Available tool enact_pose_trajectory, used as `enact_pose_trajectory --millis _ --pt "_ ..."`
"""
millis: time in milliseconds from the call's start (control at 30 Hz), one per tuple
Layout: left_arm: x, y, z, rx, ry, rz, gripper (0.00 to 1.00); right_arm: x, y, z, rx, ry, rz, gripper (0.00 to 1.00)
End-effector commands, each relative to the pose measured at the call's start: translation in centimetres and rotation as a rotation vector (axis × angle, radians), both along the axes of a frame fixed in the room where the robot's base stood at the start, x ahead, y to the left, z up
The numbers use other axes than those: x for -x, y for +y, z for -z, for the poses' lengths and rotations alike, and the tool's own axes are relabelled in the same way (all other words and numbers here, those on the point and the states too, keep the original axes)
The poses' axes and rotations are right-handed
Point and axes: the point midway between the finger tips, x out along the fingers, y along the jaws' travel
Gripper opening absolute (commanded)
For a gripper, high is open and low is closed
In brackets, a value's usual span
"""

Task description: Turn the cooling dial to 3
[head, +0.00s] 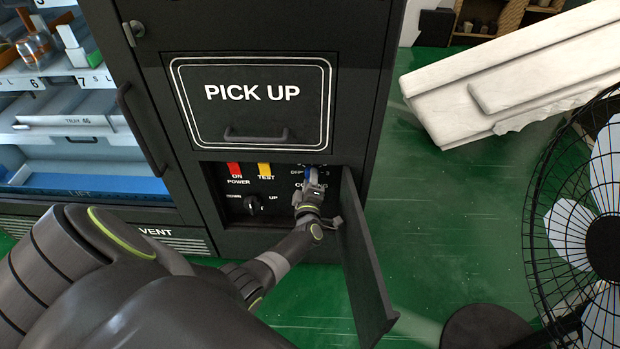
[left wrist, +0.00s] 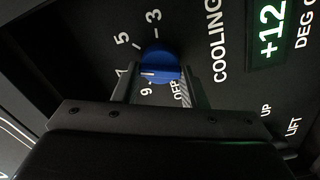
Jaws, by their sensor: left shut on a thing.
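The cooling dial (left wrist: 160,66) is a blue round knob on a black panel, with white marks around it, among them 3, 5 and OFF. Its short white line points to the left in the left wrist view, toward a mark partly hidden by a finger. The 3 mark is above the dial there. My left gripper (left wrist: 160,80) is shut on the dial, one finger on each side. In the head view my left gripper (head: 309,182) reaches into the open control recess and covers most of the dial. My right gripper is not in view.
A green display (left wrist: 270,35) reads +12. A red power switch (head: 234,169), a yellow test switch (head: 265,169) and a black lift knob (head: 250,204) are left of my gripper. An open black door (head: 362,255) stands close on its right.

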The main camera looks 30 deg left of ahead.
Motion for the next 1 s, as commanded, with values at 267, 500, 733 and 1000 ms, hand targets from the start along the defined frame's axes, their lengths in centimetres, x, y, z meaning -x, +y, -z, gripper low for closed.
enact_pose_trajectory --millis 267,500,733,1000 --pt "0.0 -0.1 -0.1 -0.222 0.142 0.001 0.15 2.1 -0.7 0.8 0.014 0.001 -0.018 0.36" --pt "0.0 -0.2 -0.2 -0.416 0.259 0.001 0.15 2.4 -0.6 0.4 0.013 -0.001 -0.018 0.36" --pt "0.0 -0.3 -0.2 -0.602 0.374 0.001 0.15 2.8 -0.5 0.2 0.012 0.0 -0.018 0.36" --pt "-0.1 -0.3 -0.2 -0.817 0.506 0.002 0.15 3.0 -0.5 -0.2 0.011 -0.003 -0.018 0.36"
